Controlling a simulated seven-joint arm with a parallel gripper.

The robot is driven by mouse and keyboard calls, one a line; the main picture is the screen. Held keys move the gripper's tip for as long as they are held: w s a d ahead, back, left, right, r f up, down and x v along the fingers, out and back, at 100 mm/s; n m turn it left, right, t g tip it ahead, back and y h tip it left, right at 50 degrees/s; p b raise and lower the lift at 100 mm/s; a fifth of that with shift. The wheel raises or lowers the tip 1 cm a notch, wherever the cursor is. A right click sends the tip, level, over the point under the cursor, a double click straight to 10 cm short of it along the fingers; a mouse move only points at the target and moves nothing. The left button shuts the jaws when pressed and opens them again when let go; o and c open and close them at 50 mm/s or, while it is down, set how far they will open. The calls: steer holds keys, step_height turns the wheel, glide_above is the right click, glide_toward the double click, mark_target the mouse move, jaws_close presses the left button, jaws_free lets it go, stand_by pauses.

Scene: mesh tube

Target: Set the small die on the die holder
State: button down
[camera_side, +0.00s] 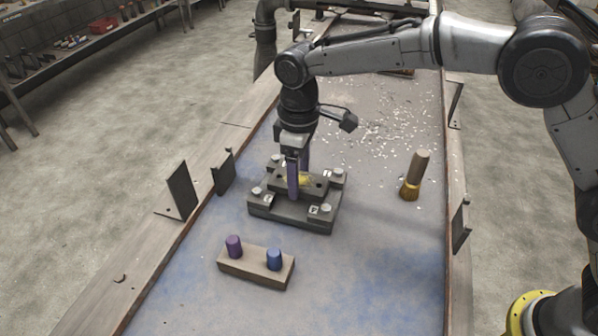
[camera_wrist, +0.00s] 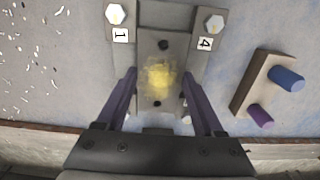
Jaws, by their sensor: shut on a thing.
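The small die is a grey block with a yellow patch and dark holes on top (camera_wrist: 150,97); it also shows in the side view (camera_side: 316,188). The die holder (camera_side: 292,222) is a dark grey base with bolts and white number labels at its corners; part of it shows in the wrist view (camera_wrist: 206,42). My gripper (camera_side: 299,178) points down over the holder. Its two purple fingers (camera_wrist: 161,74) are shut on opposite sides of the die. The die is within the holder's outline, between its raised sides. I cannot tell whether it rests fully on the holder.
A wooden block with a purple peg and a blue peg (camera_side: 254,266) stands in front of the holder. A brush (camera_side: 414,175) stands to the right. White chips (camera_side: 385,125) are scattered behind. Metal brackets (camera_side: 182,190) line the bench edges. The front right is clear.

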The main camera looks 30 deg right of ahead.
steer(key=shift+f, duration=0.55)
stand_by(0.7)
